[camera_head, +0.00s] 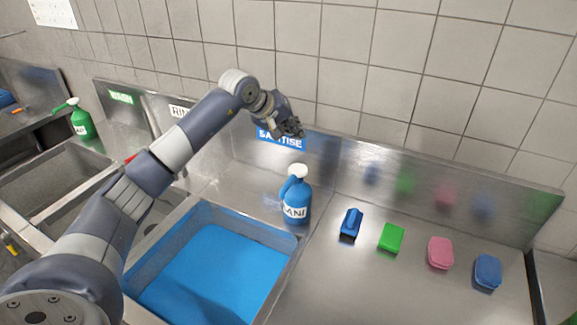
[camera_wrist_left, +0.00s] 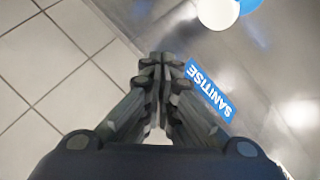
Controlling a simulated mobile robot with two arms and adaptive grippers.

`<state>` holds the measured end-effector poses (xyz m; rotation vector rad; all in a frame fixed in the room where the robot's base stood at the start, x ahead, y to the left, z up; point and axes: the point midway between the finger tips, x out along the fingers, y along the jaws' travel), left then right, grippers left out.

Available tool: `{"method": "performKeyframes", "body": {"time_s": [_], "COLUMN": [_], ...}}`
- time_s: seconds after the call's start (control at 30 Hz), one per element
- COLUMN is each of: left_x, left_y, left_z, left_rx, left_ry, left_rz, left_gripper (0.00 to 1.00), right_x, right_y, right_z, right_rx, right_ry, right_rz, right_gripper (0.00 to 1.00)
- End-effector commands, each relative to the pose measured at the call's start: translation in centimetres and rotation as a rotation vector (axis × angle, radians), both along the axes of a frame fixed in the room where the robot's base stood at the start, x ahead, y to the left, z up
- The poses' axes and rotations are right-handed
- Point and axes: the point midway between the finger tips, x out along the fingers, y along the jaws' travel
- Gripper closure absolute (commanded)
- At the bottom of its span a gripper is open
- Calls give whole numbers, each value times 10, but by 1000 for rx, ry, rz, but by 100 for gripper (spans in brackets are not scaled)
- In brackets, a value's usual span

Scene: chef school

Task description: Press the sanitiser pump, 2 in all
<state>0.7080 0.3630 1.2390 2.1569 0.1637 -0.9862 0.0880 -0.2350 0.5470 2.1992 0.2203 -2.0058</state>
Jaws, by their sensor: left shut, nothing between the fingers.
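The sanitiser bottle (camera_head: 296,201) is blue with a white pump top (camera_head: 298,171) and a white label. My left gripper (camera_head: 292,130) is shut and empty, in the air above and behind the bottle, near the blue SANITISE sign (camera_head: 284,140). In the left wrist view my shut fingers (camera_wrist_left: 158,75) point toward the wall and splashback; the white pump top (camera_wrist_left: 218,12) shows at the top edge, apart from the fingers. The bottle's body is mostly cut off there. My right gripper is not in view.
The sink with blue liquid (camera_head: 216,275) lies below my left arm. A blue brush (camera_head: 351,223), a green sponge (camera_head: 391,238), a pink block (camera_head: 440,253) and a blue block (camera_head: 487,271) lie to the right. A green bottle (camera_head: 82,122) stands far left. The tiled wall is behind.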

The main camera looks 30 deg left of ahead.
Motion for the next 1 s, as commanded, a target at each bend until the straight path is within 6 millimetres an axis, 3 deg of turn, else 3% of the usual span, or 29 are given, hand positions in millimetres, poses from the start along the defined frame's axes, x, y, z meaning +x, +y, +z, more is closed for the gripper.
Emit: {"method": "performKeyframes", "body": {"time_s": [0.2, 0.67, 1.0], "left_x": [4, 4, 4], "left_y": [-9, -10, -10], "left_z": [3, 1, -29], "left_rx": [97, 106, 105], "left_ry": [-23, -26, -25], "left_rz": [-107, -118, -118], "left_gripper": [100, 100, 100], "right_x": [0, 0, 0], "right_y": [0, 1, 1], "right_z": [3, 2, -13], "right_rx": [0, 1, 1], "right_ry": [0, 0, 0], "right_rz": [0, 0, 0], "right_gripper": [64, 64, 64]}}
